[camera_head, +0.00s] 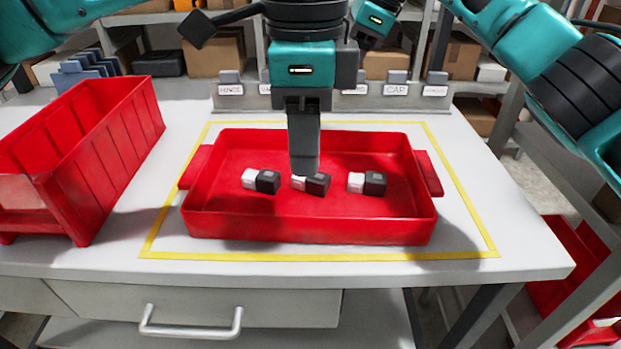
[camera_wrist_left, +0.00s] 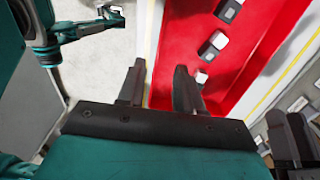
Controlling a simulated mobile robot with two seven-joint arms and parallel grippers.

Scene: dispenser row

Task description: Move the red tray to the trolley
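The red tray (camera_head: 310,228) lies on the table inside a yellow outline, with a handle at each end. It holds three small black-and-white parts, the left one (camera_head: 267,181), the middle one (camera_head: 317,184) and the right one (camera_head: 374,184). My left gripper (camera_head: 304,165) points down over the tray's middle. In the left wrist view its fingers (camera_wrist_left: 157,85) are apart with nothing held, and the tray (camera_wrist_left: 195,45) shows beyond them. My right gripper (camera_wrist_left: 112,12) is small at the upper left of that view; its opening is unclear. I cannot clearly make out a trolley.
A red bin (camera_head: 115,140) stands on the table at the left. A row of labelled holders (camera_head: 395,88) lines the back edge. More red containers (camera_head: 570,265) stand low at the right beside a grey frame. Shelves with boxes (camera_head: 215,52) are behind.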

